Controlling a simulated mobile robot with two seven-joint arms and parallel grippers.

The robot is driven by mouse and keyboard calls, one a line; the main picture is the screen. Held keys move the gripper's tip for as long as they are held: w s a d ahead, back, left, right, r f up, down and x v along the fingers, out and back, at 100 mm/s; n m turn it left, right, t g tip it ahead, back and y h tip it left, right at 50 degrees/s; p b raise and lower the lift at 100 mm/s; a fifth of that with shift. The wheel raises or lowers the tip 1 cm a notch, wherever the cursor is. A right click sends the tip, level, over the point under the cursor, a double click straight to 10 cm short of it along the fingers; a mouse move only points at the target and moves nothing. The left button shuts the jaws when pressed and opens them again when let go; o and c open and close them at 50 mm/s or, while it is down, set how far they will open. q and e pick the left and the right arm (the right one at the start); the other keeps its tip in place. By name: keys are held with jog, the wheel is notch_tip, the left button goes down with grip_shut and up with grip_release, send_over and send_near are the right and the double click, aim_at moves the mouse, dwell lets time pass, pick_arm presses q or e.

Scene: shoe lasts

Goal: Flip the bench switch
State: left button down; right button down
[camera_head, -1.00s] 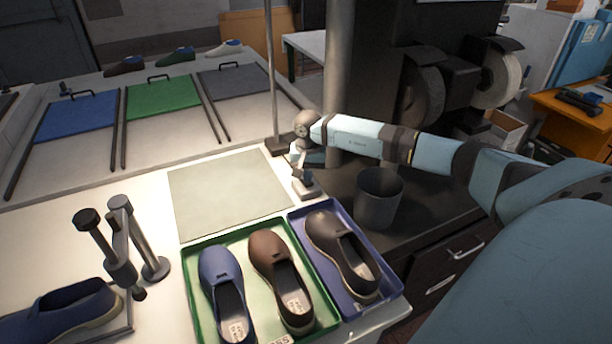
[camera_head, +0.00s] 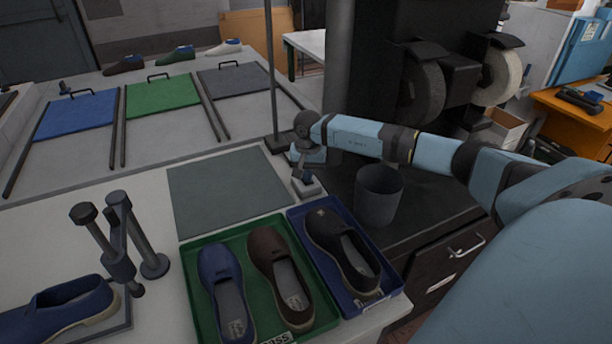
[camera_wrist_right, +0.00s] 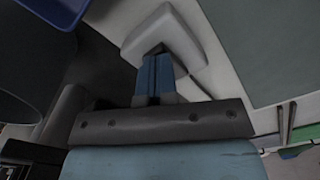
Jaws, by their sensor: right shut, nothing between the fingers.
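The bench switch (camera_head: 308,188), a small pale grey box, sits on the bench near its right edge, behind the blue tray. My right gripper (camera_head: 301,173) is shut and empty, pointing down right at the switch. In the right wrist view the switch (camera_wrist_right: 165,32) is a light wedge-shaped box in front of the closed blue fingers (camera_wrist_right: 154,72). The fingertips hide part of it. I cannot tell whether they touch it, nor which way its lever lies. My left gripper is not in view.
A green tray (camera_head: 187,277) with two shoes and a blue tray (camera_head: 400,289) with one dark shoe stand at the front. A grey mat (camera_head: 225,190) lies left of the switch. A lamp pole (camera_head: 271,80) rises behind it. A dark bin (camera_head: 379,200) stands to the right.

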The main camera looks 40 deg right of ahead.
jog(key=shift+r+p, duration=0.45)
jog(key=shift+r, duration=0.25)
jog(key=shift+r+p, duration=1.1)
jog(key=shift+r, duration=1.55)
